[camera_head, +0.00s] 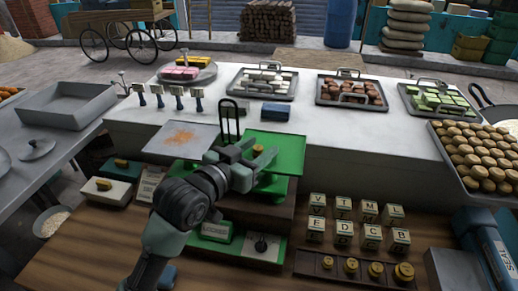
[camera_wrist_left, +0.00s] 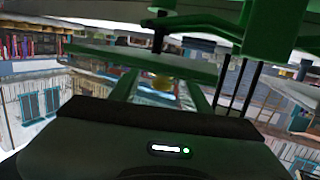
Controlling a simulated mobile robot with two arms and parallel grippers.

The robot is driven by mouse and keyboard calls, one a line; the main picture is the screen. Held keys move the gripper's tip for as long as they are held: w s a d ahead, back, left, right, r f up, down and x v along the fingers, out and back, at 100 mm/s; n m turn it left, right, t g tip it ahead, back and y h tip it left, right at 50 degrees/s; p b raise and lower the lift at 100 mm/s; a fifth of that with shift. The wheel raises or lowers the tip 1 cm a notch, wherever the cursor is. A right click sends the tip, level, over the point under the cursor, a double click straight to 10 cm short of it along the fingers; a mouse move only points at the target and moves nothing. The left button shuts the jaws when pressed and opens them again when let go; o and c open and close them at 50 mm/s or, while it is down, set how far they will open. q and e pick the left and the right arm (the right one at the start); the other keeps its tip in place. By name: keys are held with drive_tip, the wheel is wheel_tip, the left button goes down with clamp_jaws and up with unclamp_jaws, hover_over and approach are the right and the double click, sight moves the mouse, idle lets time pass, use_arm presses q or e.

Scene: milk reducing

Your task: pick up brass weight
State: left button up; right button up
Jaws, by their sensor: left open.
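A small brass weight (camera_head: 258,149) stands on the green scale pan (camera_head: 288,152). My left gripper (camera_head: 262,155) is at this pan, its open fingers reaching toward the weight. In the left wrist view the brass weight (camera_wrist_left: 162,82) shows beyond and between the two spread fingers (camera_wrist_left: 160,94), and I see no grip on it. More brass weights (camera_head: 403,272) of different sizes stand in a dark wooden rack (camera_head: 312,264) at the front right. My right gripper is not in view.
The scale's other pan (camera_head: 182,140) holds orange powder. A black upright frame (camera_head: 229,118) rises just behind my left gripper. Several letter blocks (camera_head: 343,233) stand right of the scale. Trays of sweets (camera_head: 352,92) line the white counter behind.

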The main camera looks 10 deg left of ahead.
sight(261, 146)
use_arm(q)
drive_tip(key=shift+p+x, duration=0.35)
drive_tip(key=shift+x, duration=0.85)
drive_tip(key=shift+w+f, duration=0.1)
drive_tip(key=shift+w, duration=0.3)
clamp_jaws()
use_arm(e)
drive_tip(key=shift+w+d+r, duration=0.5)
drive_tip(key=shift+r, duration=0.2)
